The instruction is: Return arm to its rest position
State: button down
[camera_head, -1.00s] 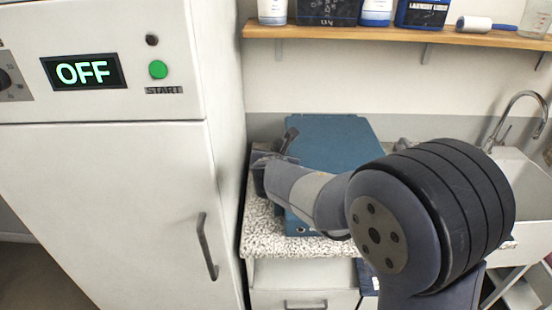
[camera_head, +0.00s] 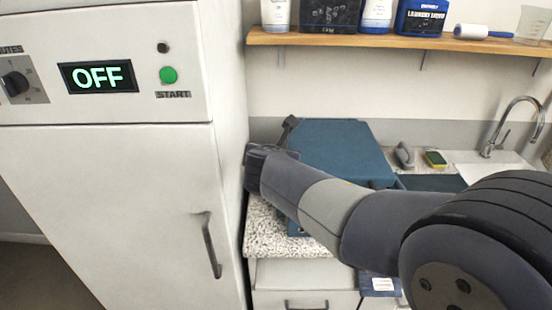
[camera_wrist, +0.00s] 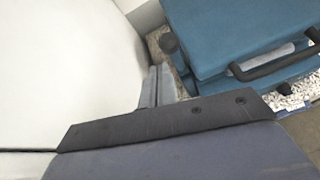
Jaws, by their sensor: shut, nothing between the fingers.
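My gripper (camera_wrist: 157,85) shows in the wrist view as two grey fingers lying close together, shut and empty. They point toward the narrow space between the white cabinet side and a blue case. In the head view my arm reaches from the lower right to the left end of the counter. Its wrist end is close to the white cabinet (camera_head: 110,190), and the fingers cannot be made out clearly there. The blue case (camera_head: 335,145) lies on the speckled counter (camera_head: 285,240) behind my arm; its black handle shows in the wrist view (camera_wrist: 275,65).
The tall white cabinet with an OFF display (camera_head: 98,77) bounds the left. A wooden shelf (camera_head: 400,42) with bottles runs above the counter. A sponge (camera_head: 435,158), a grey object (camera_head: 404,154) and a tap (camera_head: 515,125) are at the right.

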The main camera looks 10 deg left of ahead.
jog(key=shift+s+r, duration=0.25)
jog(key=shift+r, duration=0.4)
jog(key=shift+f, duration=0.1)
